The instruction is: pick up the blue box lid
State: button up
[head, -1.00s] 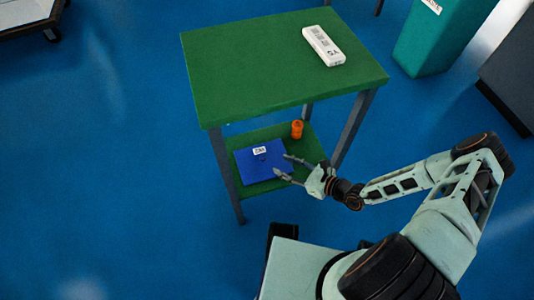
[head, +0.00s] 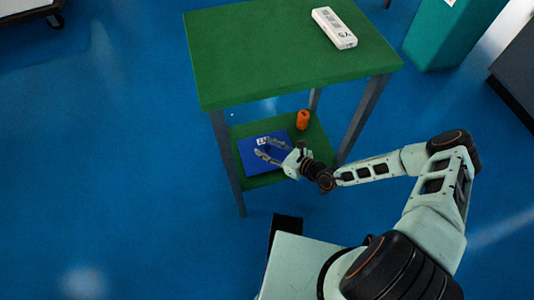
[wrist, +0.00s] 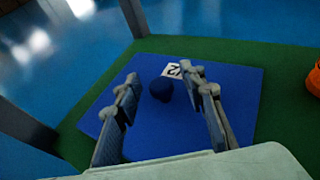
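The blue box lid (head: 248,159) lies flat on the green lower shelf of the small table. My gripper (head: 260,148) reaches over the lid from the right, below the tabletop. In the wrist view my gripper (wrist: 164,85) is open, with one finger on each side of the knob and a gap to both. How high the fingertips are above the lid is hard to tell.
The green tabletop (head: 280,60) is above the shelf, with a white box (head: 334,28) on it. An orange object (head: 303,120) stands on the lower shelf (head: 318,140) behind the lid. Grey legs (head: 227,165) flank the shelf. A teal bin (head: 450,35) stands at right.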

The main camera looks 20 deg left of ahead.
aim_at(267, 148)
grip_shut()
jog(key=shift+r, duration=0.15)
notch_tip(267, 148, up, 10)
jog(key=p, duration=0.5)
